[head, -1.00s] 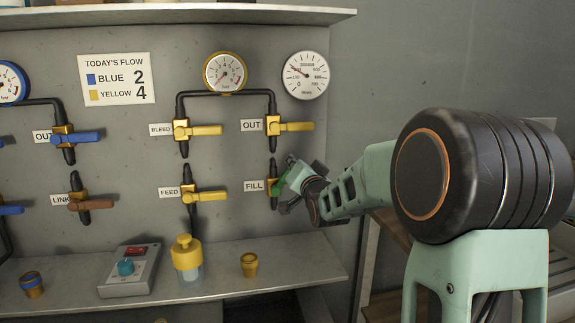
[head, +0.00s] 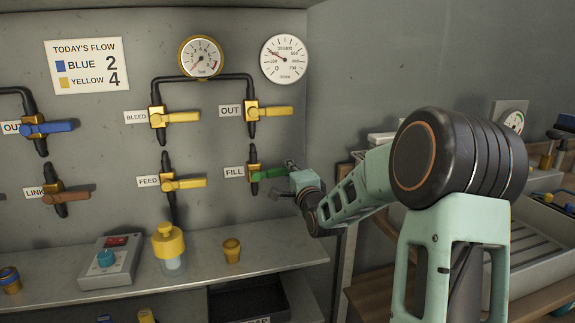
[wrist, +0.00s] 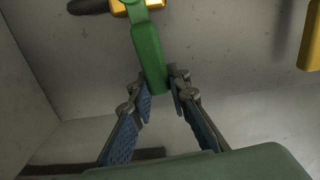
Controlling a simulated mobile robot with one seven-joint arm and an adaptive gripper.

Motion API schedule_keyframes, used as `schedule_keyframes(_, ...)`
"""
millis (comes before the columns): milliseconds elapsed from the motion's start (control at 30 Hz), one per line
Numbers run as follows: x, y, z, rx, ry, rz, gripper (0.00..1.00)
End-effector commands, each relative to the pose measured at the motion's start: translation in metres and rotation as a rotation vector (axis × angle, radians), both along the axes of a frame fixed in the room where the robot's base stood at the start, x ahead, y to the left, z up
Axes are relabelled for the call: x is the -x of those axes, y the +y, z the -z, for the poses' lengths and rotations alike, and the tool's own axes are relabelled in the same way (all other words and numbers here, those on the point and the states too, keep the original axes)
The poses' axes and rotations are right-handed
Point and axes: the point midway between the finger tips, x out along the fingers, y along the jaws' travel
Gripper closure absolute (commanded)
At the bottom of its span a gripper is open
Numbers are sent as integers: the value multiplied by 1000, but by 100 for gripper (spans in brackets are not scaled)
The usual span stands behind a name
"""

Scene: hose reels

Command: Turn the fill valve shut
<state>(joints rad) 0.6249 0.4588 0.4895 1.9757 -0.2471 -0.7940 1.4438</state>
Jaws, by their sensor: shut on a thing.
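The fill valve has a green handle (head: 270,173) on a brass body (head: 255,172), beside the FILL label (head: 234,172) on the grey panel. The handle points right, about level, across its upright black pipe. My gripper (head: 286,180) is at the handle's outer end, reaching in from the right. In the wrist view the green handle (wrist: 148,58) runs down from the brass body to between my fingers (wrist: 160,100), which are shut on its end. The exact contact is partly hidden by the fingers.
The yellow OUT handle (head: 278,112) is just above, and the yellow FEED handle (head: 184,184) is to the left.

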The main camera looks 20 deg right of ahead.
Motion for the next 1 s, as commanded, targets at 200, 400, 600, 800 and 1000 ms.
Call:
schedule_keyframes(200,0,-1,8,-78,2,1,100)
schedule_keyframes(400,0,0,10,-105,1,0,100)
schedule_keyframes(600,0,0,11,-109,1,0,100)
schedule_keyframes(800,0,0,11,-108,2,0,82)
schedule_keyframes(1000,0,0,11,-106,1,0,65)
